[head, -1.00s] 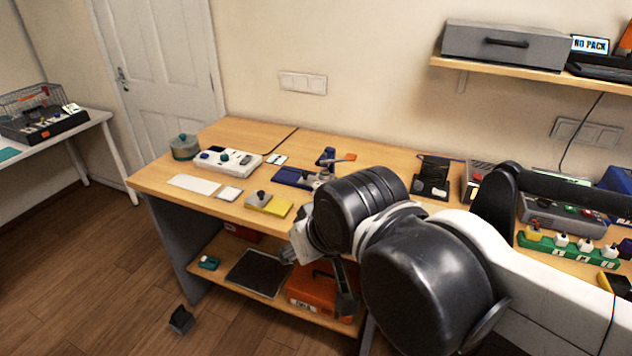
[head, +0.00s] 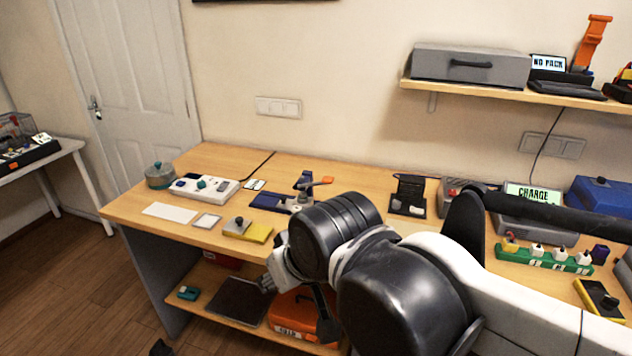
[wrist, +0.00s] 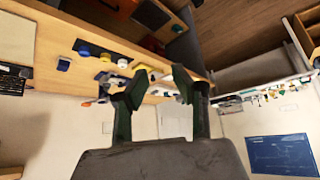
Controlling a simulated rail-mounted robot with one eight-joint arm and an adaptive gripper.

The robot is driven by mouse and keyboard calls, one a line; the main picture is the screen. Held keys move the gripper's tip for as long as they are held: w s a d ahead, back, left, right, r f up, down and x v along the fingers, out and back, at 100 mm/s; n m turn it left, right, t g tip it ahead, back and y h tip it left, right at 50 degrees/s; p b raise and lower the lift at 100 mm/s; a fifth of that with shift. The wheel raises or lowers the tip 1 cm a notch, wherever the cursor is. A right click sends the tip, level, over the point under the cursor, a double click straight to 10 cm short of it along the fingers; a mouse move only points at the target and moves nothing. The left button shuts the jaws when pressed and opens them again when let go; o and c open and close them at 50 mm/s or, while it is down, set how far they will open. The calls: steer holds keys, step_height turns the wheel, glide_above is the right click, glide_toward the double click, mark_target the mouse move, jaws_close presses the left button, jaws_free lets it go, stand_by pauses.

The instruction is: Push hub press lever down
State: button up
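The hub press (head: 283,200) stands on the workbench in the head view, a small blue base with an upright post. Its lever has an orange tip (head: 326,181) and sticks out to the right from the top of the post, raised and roughly level. My gripper (wrist: 156,88) is open in the wrist view, with two dark fingers apart and nothing between them. In the head view it is low at the bench's front edge, in front of and below the press, mostly hidden behind my arm.
A grey and yellow block (head: 248,230), a white panel with knobs (head: 205,187) and a round teal-lidded pot (head: 160,175) sit left of the press. A black open holder (head: 408,196) stands to its right. A green strip with plugs (head: 545,260) is farther right.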

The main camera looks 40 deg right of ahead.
jaws_close()
stand_by(1.1)
